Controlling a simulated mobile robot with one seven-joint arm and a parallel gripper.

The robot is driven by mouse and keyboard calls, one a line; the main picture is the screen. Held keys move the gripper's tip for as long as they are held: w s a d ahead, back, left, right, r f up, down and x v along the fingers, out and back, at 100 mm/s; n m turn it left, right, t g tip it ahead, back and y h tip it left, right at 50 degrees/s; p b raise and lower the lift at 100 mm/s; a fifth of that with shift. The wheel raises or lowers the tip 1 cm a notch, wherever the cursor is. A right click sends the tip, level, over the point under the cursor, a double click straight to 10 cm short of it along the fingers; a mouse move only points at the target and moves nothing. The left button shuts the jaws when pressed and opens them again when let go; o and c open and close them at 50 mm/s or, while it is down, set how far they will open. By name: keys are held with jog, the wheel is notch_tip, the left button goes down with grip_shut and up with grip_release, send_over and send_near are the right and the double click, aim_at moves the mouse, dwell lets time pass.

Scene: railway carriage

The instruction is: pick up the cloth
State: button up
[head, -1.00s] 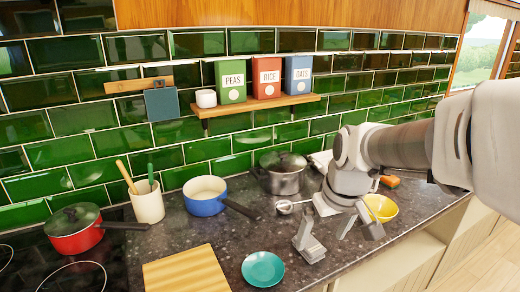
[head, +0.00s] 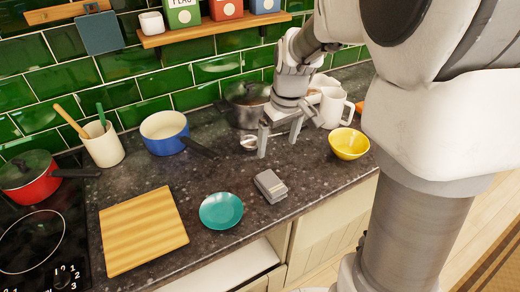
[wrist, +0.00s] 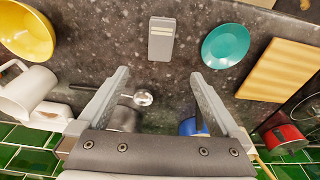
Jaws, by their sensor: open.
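A flat blue-grey square (head: 98,33) hangs from a wooden rail on the tiled wall, at the upper left of the head view. It looks like the cloth, though I cannot be sure. My gripper (head: 280,140) points down over the worktop, open and empty, well to the right of the hanging square and lower. The wrist view shows its two fingers (wrist: 158,100) wide apart, with a small silver ladle or spoon (wrist: 143,98) below between them. The hanging square is not visible in the wrist view.
A grey block-like item (head: 270,185), teal plate (head: 221,210), yellow bowl (head: 348,144) and wooden board (head: 142,230) lie towards the front. A blue pan (head: 164,132), dark pot (head: 245,104) and white mug (head: 334,106) stand near my gripper. A shelf (head: 215,30) juts from the wall.

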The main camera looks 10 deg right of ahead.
send_near(270, 182)
jog(key=f, duration=0.2)
jog(key=w+f, duration=0.1)
jog(key=f, duration=0.2)
jog(key=shift+w+a+f, duration=0.1)
jog(key=shift+f, duration=1.15)
jog(key=shift+w+a+f, duration=0.1)
jog(key=shift+w+f, duration=0.05)
jog(key=shift+f, duration=1.15)
jog(key=c, duration=1.3)
